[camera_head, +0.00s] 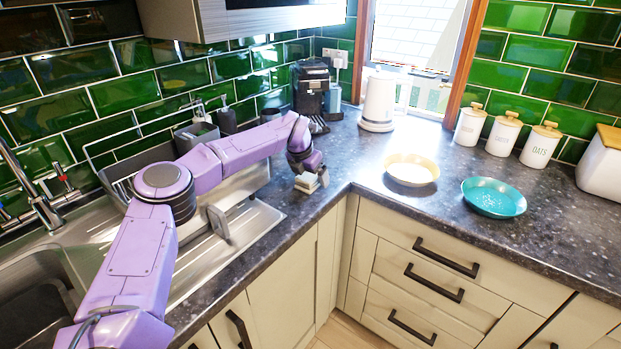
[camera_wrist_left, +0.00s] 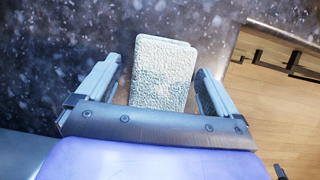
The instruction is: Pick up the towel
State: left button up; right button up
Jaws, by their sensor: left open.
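The towel (camera_wrist_left: 161,72) is a small, folded, pale textured cloth lying on the dark speckled counter. In the left wrist view it sits between the two fingers of my left gripper (camera_wrist_left: 156,88), with a gap at the left finger and a smaller one at the right. In the head view my left gripper (camera_head: 309,180) is open and low over the counter near its inner corner, and it largely hides the towel there. Whether the fingers reach down to the counter I cannot tell. My right gripper is in neither view.
A cream bowl (camera_head: 411,170) and a teal bowl (camera_head: 493,197) stand on the counter to the right. A white kettle (camera_head: 378,102) and a black coffee machine (camera_head: 311,92) stand behind. The sink drainer (camera_head: 250,224) lies left; the counter's front edge is close to my gripper.

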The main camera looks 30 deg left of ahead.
pick_arm(q)
jog(key=c, duration=1)
jog(key=shift+r, duration=0.15)
jog(key=shift+c, duration=0.3)
notch_tip(320, 180, up, 10)
jog(key=shift+f+b, duration=0.1)
jog(key=shift+b, duration=0.65)
